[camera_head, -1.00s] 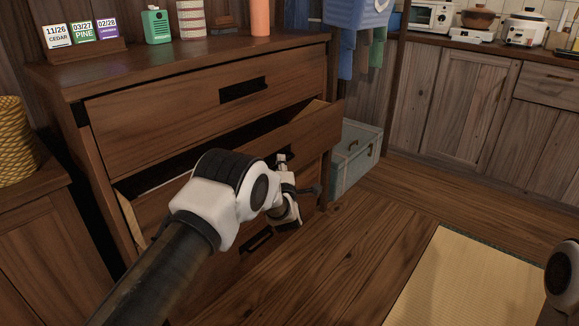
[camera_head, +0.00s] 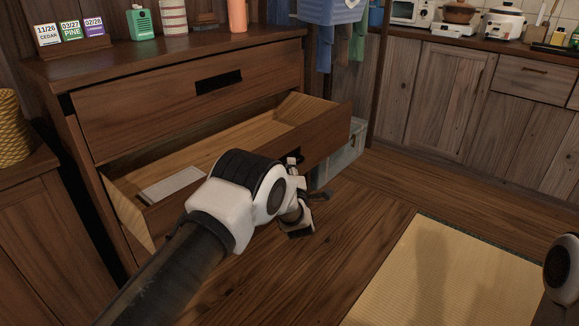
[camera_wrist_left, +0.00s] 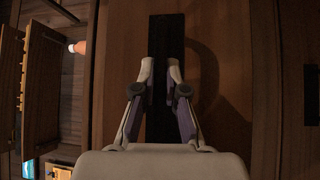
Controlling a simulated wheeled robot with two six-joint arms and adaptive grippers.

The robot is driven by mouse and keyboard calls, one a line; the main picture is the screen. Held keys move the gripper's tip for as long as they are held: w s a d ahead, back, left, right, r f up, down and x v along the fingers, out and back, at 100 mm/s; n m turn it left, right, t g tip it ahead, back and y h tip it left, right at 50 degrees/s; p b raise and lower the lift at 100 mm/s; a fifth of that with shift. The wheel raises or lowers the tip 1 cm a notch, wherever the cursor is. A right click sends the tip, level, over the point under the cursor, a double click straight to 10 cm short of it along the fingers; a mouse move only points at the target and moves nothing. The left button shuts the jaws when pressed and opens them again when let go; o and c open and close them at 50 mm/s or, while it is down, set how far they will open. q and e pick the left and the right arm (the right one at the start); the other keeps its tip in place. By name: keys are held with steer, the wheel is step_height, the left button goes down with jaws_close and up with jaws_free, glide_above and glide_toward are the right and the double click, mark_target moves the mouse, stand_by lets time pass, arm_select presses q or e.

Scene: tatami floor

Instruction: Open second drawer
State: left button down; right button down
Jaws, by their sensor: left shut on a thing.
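The second drawer (camera_head: 328,132) of the brown wooden dresser is pulled well out, and its pale inside shows. A flat whitish object (camera_head: 172,184) lies in it at the left. My left gripper (camera_head: 292,162) is at the drawer's front, partly hidden behind my own wrist. In the left wrist view my left gripper (camera_wrist_left: 160,72) has its two fingers closed on the black handle (camera_wrist_left: 166,40) of the drawer front (camera_wrist_left: 125,50). My right gripper is not in view; only a part of my right arm shows at the lower right edge.
The top drawer (camera_head: 190,95) is shut. Date cards, a green box and an orange cylinder (camera_head: 237,15) stand on the dresser top. A grey-green chest (camera_head: 340,165) stands right of the dresser. Bare wooden floor and a tatami mat (camera_head: 440,275) lie to the right.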

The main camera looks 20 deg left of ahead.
arm_select(q)
steer(key=c, duration=1.2)
jaws_free()
steer(key=v, duration=1.2)
steer(key=shift+f, duration=0.15)
